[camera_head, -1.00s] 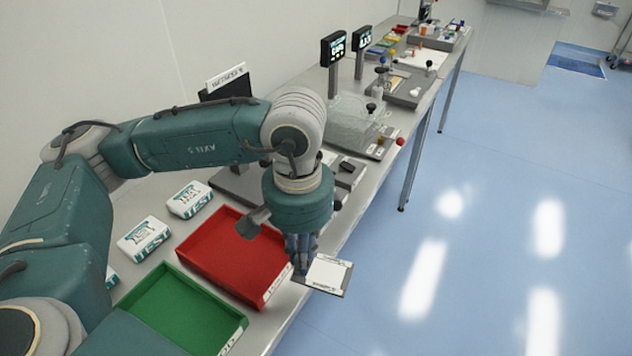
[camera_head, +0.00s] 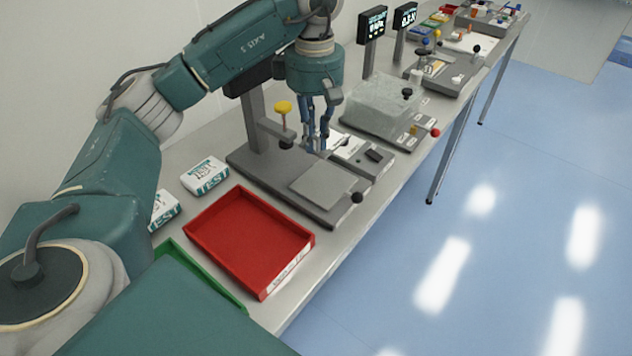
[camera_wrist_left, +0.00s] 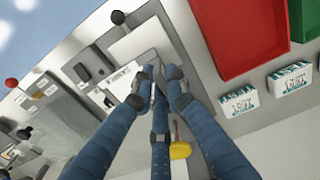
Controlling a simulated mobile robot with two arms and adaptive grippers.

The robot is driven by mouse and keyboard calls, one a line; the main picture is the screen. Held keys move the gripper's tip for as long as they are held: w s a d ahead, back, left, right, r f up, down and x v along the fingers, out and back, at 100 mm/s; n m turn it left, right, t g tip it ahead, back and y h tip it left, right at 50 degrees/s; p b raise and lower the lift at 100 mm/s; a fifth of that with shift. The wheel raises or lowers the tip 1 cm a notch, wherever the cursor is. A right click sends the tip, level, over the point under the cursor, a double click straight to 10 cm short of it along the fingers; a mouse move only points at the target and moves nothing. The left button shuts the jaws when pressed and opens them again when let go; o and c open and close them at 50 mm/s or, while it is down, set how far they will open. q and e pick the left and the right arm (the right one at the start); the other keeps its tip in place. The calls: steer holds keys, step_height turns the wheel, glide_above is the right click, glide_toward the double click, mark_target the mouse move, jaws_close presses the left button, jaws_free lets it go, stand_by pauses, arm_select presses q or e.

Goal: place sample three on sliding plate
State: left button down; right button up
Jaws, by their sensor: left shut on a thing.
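The sample, a flat white piece with dark print (camera_head: 346,147), shows beside my left gripper (camera_head: 315,148) in the head view, partly hidden by the fingers. My left gripper is shut on its edge, above the rear part of a grey press-like device. In the left wrist view the fingertips (camera_wrist_left: 158,75) meet at the edge of the white sample (camera_wrist_left: 118,84). The sliding plate (camera_head: 325,186), a bare light grey square, lies at the front of the device, with a black knob at its corner. It also shows in the left wrist view (camera_wrist_left: 140,38). My right gripper is not in view.
A yellow knob (camera_head: 283,107) stands close to the left of my left gripper. A red tray (camera_head: 301,257), a green tray (camera_head: 232,298) and white TEST boxes (camera_head: 205,177) are nearer. A clear-covered device (camera_head: 378,105) stands beyond. The bench's right edge borders open floor.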

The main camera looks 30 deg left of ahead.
arm_select(q)
steer(key=p, duration=0.2)
glide_above(314, 192)
step_height(314, 192, down, 7)
steer(key=shift+f, duration=0.4)
step_height(314, 192, down, 4)
steer(key=shift+f+p, duration=0.1)
steer(key=shift+p, duration=0.25)
steer(key=shift+w+f, duration=0.1)
steer(key=shift+f, duration=0.05)
steer(key=shift+f, duration=0.2)
steer(key=c, duration=1.7)
jaws_free()
steer(key=shift+c, duration=0.2)
